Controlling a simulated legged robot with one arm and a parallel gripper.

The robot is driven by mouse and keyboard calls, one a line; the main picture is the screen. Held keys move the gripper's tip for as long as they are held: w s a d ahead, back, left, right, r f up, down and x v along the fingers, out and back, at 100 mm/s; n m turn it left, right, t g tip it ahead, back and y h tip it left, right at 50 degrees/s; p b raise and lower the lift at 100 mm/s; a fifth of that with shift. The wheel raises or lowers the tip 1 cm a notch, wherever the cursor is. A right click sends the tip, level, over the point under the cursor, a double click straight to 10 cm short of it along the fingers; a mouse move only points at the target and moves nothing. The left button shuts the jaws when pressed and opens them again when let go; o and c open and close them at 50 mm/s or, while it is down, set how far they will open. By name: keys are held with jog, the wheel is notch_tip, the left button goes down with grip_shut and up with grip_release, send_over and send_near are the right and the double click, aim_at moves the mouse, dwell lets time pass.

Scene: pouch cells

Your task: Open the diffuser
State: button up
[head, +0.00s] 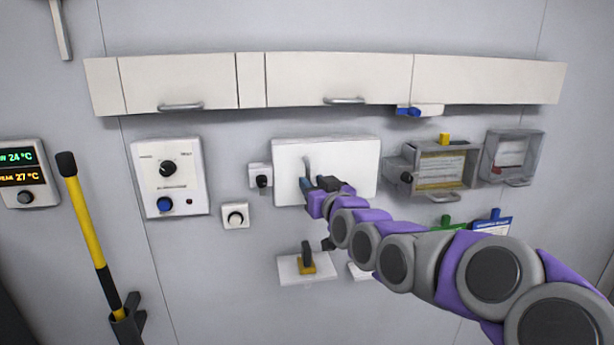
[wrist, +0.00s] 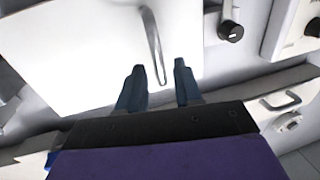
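A white flat-fronted box (head: 350,160) with a curved metal handle (head: 307,168) on its left side is fixed to the wall; it seems to be the diffuser, though no label shows. Its front looks shut. My gripper (head: 318,183) is in front of its lower left part, close to the handle. In the wrist view the same white front (wrist: 70,50) fills the upper left. There my gripper (wrist: 158,68) is open, its two dark fingers apart and empty. The handle's end (wrist: 162,78) appears between the fingers; whether they touch it cannot be told.
A small box with a black knob (head: 261,181) is just left of the white box. A control panel (head: 185,185) is farther left, glass-fronted boxes (head: 447,168) are right, and cabinets (head: 340,80) run above. A white plate with a yellow-based handle (head: 290,270) is below.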

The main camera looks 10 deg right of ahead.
aim_at(309, 179)
jog(key=shift+w+a, duration=0.15)
jog(key=shift+w, duration=0.95)
jog(key=shift+w+a, duration=0.15)
jog(key=shift+w, duration=0.95)
grip_shut()
